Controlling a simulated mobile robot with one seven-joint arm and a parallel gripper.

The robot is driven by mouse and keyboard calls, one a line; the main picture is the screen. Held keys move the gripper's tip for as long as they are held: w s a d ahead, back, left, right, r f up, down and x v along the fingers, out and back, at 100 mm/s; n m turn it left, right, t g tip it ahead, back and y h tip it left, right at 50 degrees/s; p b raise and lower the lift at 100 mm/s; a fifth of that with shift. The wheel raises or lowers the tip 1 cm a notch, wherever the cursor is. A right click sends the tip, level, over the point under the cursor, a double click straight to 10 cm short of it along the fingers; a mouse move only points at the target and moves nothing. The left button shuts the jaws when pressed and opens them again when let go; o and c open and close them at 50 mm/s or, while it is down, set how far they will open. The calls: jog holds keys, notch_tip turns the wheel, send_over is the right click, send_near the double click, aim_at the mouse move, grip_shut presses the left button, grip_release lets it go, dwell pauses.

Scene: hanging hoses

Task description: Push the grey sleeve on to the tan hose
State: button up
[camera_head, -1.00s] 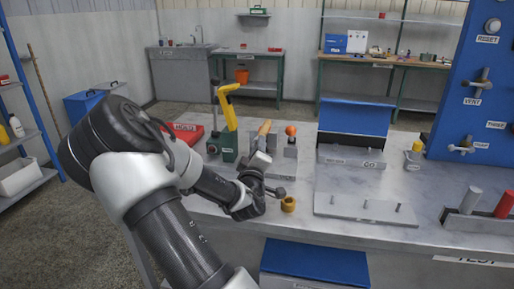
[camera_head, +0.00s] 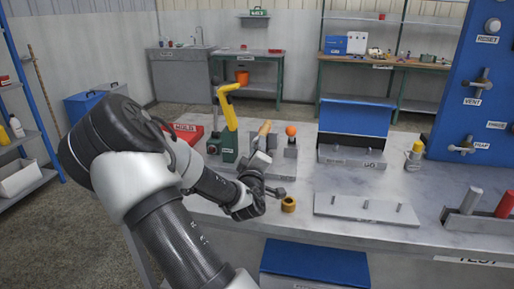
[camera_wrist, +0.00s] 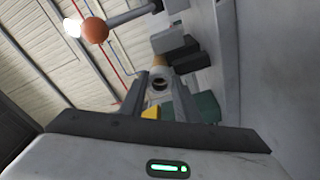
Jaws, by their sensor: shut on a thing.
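The tan hose (camera_head: 265,128) shows as a short tilted stub in the middle of the head view, and a bit of tan shows in the wrist view (camera_wrist: 159,63). The grey sleeve (camera_head: 260,159) is a short pale tube just below it, and in the wrist view it is a ring with a dark hole (camera_wrist: 160,83). My gripper (camera_wrist: 160,92) is shut on the sleeve, one finger on each side. The sleeve appears in line with the hose and close to or against its end. I cannot tell whether the hose is inside it.
A yellow-handled green device (camera_head: 229,145) and a red box (camera_head: 188,131) stand left of the hose. An orange ball on a post (camera_head: 291,131) is close on its right. A brass ring (camera_head: 288,204) and a pegged grey plate (camera_head: 366,209) lie in front and to the right.

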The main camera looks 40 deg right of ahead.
jog(key=shift+s+d+r+h, duration=0.25)
jog(key=shift+s+r+h, duration=0.05)
jog(key=shift+r+h, duration=0.15)
dwell(0.7)
jog(key=shift+s+a, duration=0.1)
jog(key=shift+s+a+f+y+p, duration=0.1)
jog(key=shift+s+a+y+p, duration=0.2)
jog(key=shift+a, duration=0.35)
jog(key=shift+s+a+f+h+p, duration=0.1)
jog(key=shift+s+a, duration=0.3)
jog(key=shift+a, duration=0.2)
jog(key=w+a+n+t+y, duration=0.2)
jog(key=w+a+n+y, duration=0.15)
jog(key=a, duration=0.65)
jog(key=w+a+n+t+y, duration=0.1)
jog(key=w+a+n+y, duration=0.3)
jog(key=a, duration=0.7)
jog(key=w+a+n+t+y, duration=0.1)
jog(key=w+a+t+y, duration=0.1)
jog(key=a+y, duration=0.6)
jog(key=s+r+h+p, duration=0.1)
jog(key=s+r+p, duration=0.2)
jog(key=p, duration=1)
jog(key=s+a+r+h+p, duration=0.1)
jog(key=s+r+p, duration=0.2)
jog(key=r+p, duration=0.7)
jog(key=shift+s+a+r+p, duration=0.3)
jog(key=shift+s+p, duration=0.1)
jog(key=shift+p, duration=1.6)
